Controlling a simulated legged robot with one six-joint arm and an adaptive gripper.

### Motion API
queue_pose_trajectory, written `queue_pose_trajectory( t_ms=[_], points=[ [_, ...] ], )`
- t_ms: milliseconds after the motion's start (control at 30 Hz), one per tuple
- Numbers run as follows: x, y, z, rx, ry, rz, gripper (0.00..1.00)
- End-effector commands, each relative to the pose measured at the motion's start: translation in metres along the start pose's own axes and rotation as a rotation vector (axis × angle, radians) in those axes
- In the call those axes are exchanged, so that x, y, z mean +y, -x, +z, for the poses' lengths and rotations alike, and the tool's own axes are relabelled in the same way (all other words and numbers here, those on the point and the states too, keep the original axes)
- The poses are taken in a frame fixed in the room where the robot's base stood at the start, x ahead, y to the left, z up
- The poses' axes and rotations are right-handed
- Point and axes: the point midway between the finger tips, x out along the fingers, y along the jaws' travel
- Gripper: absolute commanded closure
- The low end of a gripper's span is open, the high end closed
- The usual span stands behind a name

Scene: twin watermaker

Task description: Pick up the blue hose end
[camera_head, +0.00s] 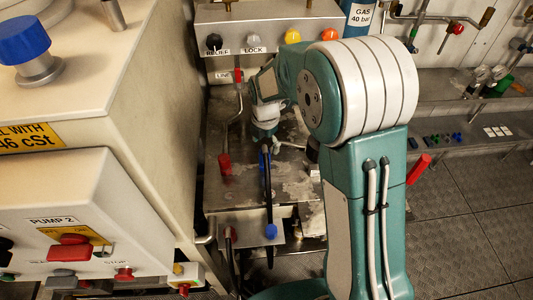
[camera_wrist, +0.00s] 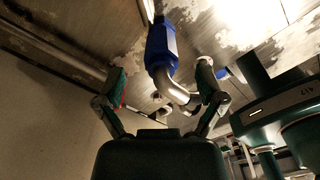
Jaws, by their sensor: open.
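A blue sleeve with a bent silver metal fitting, which looks like the blue hose end (camera_wrist: 160,48), shows in the wrist view between and beyond my fingertips. My gripper (camera_wrist: 163,70) is open, with one finger on each side of it and visible gaps. In the head view, my gripper (camera_head: 265,142) hangs over the metal bench, just above a blue piece (camera_head: 263,160) at the top of a dark hose (camera_head: 268,190). A second blue piece (camera_head: 271,231) is at that hose's lower end. Whether the fingers touch anything is hidden by my arm.
A red cylinder (camera_head: 224,164) stands on the stained metal bench (camera_head: 230,190) left of the hose. A valve panel (camera_head: 265,28) is behind. The pump cabinet (camera_head: 85,215) fills the left. A red handle (camera_head: 418,168) is at right, with open plate floor (camera_head: 460,215) beyond.

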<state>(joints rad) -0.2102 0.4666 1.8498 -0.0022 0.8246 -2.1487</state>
Motion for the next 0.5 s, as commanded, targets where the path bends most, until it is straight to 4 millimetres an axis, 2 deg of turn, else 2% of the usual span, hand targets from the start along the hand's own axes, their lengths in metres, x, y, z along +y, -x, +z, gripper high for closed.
queue_pose_trajectory(
  t_ms=[200, 333, 500],
  points=[
    [-0.004, -0.034, -0.003, 0.003, 0.0, -0.002, 0.11],
    [-0.005, -0.043, -0.002, 0.004, -0.001, 0.001, 0.11],
    [-0.005, -0.044, -0.002, 0.003, -0.001, 0.001, 0.11]
  ],
)
